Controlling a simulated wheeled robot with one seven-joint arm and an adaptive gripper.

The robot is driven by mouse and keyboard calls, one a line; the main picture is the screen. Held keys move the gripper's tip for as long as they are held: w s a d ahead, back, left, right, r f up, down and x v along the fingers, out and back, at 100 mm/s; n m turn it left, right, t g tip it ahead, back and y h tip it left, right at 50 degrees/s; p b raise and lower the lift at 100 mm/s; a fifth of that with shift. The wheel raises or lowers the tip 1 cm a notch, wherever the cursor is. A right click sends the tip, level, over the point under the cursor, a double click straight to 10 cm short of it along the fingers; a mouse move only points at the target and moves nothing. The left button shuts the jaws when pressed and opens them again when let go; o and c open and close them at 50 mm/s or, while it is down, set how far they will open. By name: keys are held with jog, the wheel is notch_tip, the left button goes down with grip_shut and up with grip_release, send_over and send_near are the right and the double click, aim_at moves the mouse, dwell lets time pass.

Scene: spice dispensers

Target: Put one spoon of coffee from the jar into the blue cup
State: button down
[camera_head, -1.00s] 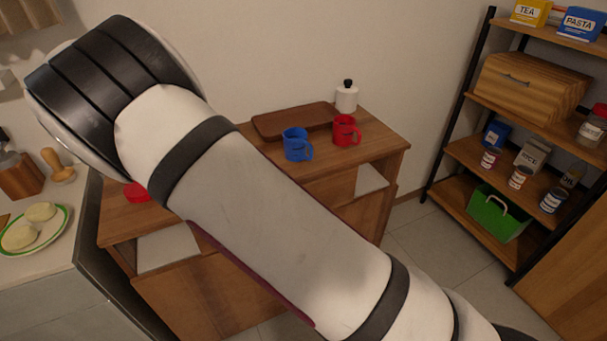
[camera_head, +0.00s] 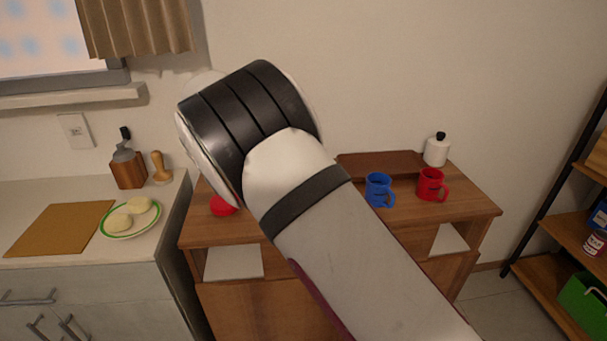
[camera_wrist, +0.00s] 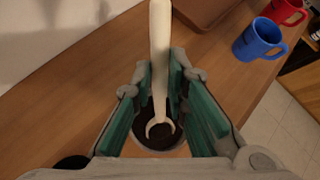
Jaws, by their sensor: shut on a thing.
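My gripper (camera_wrist: 164,85) is shut on a white spoon (camera_wrist: 160,40) in the wrist view, its pads on either side of the shaft. The spoon's pale, curved end lies over dark coffee (camera_wrist: 158,106) in the round mouth of the jar (camera_wrist: 160,152). I cannot tell whether that end touches the coffee or holds some. The blue cup (camera_head: 379,190) stands upright on the wooden cabinet, and it also shows at the upper right of the wrist view (camera_wrist: 258,40). In the head view my arm hides the gripper, spoon and jar.
A red mug (camera_head: 431,185) stands right of the blue cup. Behind them are a brown tray (camera_head: 380,163) and a white container (camera_head: 436,152). A red round object (camera_head: 222,206) lies on the cabinet (camera_head: 470,205) at left. The left counter holds a plate (camera_head: 130,234).

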jog(key=shift+r, duration=0.15)
jog(key=shift+r+p, duration=0.35)
jog(key=shift+r, duration=1.2)
jog(key=shift+r+p, duration=0.3)
jog(key=shift+r, duration=1.3)
jog(key=shift+w+d+r+g+y+b, duration=0.15)
jog(key=shift+w+g+y+b, duration=0.05)
jog(key=shift+g+y+b, duration=0.25)
jog(key=shift+g+b, duration=0.3)
jog(key=shift+g, duration=0.15)
jog(key=g+y+b, duration=0.2)
jog(key=g, duration=0.1)
jog(key=shift+s+r, duration=0.1)
jog(key=shift+r, duration=0.15)
